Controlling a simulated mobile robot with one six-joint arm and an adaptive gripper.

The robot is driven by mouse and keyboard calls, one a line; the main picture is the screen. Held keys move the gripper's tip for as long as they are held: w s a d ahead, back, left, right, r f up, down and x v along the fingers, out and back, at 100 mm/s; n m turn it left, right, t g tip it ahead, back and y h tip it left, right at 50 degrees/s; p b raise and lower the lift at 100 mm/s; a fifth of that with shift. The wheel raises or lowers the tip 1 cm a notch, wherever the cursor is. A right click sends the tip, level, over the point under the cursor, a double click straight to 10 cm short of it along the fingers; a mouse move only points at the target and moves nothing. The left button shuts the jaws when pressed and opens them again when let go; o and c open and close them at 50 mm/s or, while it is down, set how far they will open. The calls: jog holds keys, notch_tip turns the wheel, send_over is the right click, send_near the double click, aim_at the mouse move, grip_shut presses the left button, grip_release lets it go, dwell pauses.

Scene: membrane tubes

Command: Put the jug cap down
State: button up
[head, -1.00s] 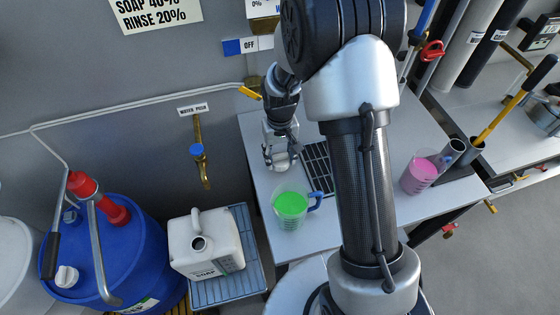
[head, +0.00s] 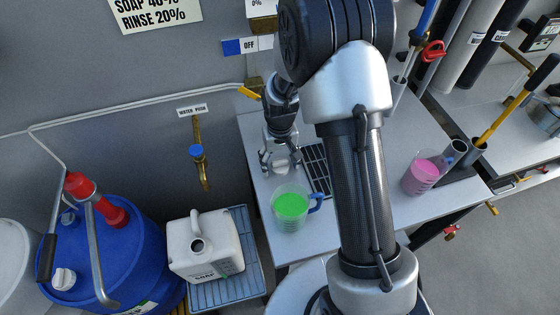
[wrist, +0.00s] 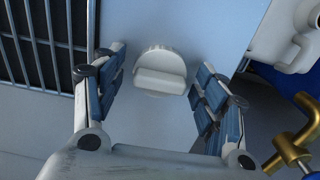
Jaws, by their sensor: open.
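The white jug cap (wrist: 160,71) lies on the pale bench top, between and just beyond my gripper's fingers in the wrist view. It also shows in the head view (head: 281,166), partly hidden by the fingers. My gripper (head: 280,164) is open around it, low over the bench behind the green-filled beaker. In the wrist view my gripper (wrist: 158,88) has its fingers spread, with a gap on each side of the cap. The open white soap jug (head: 205,245) stands on a slatted tray at the lower left, without a cap on its mouth.
A clear beaker of green liquid (head: 291,206) stands close in front of my gripper. A black drain grate (head: 317,168) lies to its right. A beaker of pink liquid (head: 422,173) stands farther right. A blue drum (head: 130,250) and brass tap (head: 199,160) are left.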

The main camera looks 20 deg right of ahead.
jog(key=shift+r, duration=0.1)
notch_tip(320, 180, up, 12)
jog(key=p, duration=0.4)
notch_tip(320, 180, up, 8)
jog(key=t, duration=0.1)
send_over(280, 161)
jog(key=s, duration=0.3)
jog(key=s+r+t, duration=0.1)
jog(key=s+r, duration=0.4)
jog(key=s, duration=0.5)
jog(key=s+r+t, duration=0.2)
jog(key=s+r, duration=0.4)
jog(key=s, duration=0.5)
jog(key=shift+r+t, duration=0.3)
jog(key=shift+c, duration=0.6)
